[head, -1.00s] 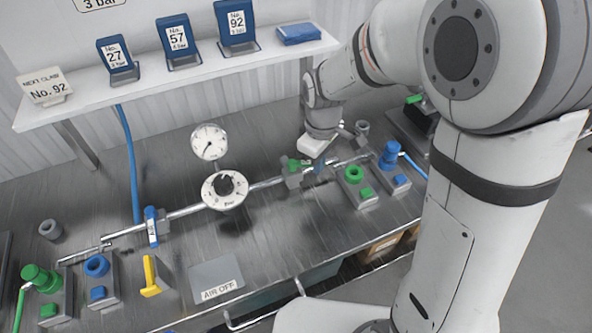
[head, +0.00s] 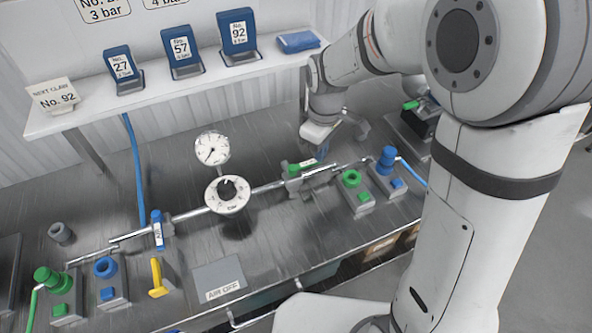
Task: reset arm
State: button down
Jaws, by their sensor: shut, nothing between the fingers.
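My arm reaches in from the right, and my gripper (head: 322,133) hangs over the back right of the metal bench (head: 90,225), below the right end of the shelf. The gripper is small in the view and its fingertips are hard to make out. It looks shut and empty, held above the pipe line and apart from the green-handled valve (head: 297,169).
A dial gauge (head: 212,148) and round regulator (head: 227,194) stand mid-bench. Green and blue couplings (head: 387,160) sit at both ends. A yellow lever (head: 157,278) and AIR OFF plate (head: 219,279) are in front. The shelf (head: 190,82) holds numbered blue stands (head: 238,37).

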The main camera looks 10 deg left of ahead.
jog(key=shift+s+d+r+p, duration=0.1)
jog(key=shift+r+p, duration=0.15)
jog(key=shift+r, duration=0.35)
jog(key=shift+s+d+r+p, duration=0.1)
jog(key=shift+r+p, duration=0.1)
jog(key=shift+r, duration=0.35)
jog(key=shift+a, duration=0.1)
